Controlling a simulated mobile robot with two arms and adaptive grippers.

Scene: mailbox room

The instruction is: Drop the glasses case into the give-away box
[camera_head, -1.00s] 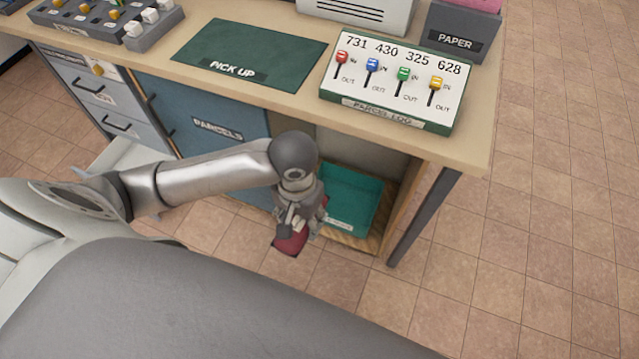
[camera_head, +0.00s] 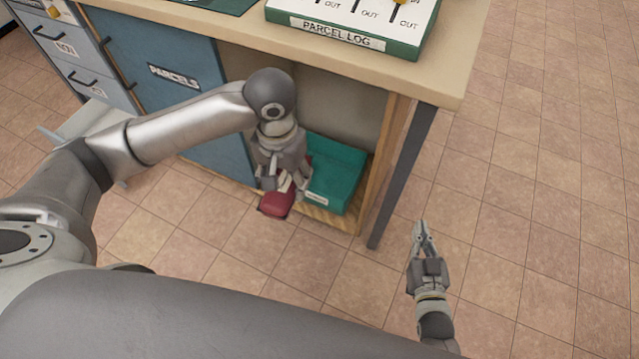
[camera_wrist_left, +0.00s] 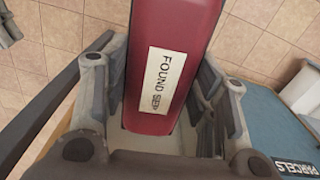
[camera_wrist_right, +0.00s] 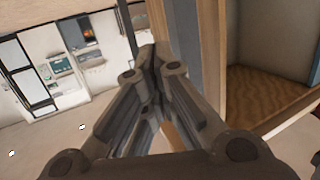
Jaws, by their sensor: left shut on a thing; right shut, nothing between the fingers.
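The glasses case (camera_head: 275,204) is dark red, and my left gripper (camera_head: 284,186) is shut on it. In the left wrist view the red case (camera_wrist_left: 176,30) lies between the fingers and bears a white label reading "FOUND SEP". The teal box (camera_head: 338,172) stands on the wooden floor of the open cupboard bay under the counter, with a white label on its front. The held case is in front and to the left of the box, outside it; my gripper hides part of the box's left side. My right gripper (camera_head: 419,228) is shut and empty, low to the right of the desk leg.
The blue PARCELS door (camera_head: 184,103) stands left of the bay. A dark desk leg (camera_head: 402,178) and a wooden side panel (camera_head: 378,150) bound it on the right. The counter (camera_head: 443,80) overhangs, with the PARCEL LOG board (camera_head: 352,30) on it. Tiled floor at right is clear.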

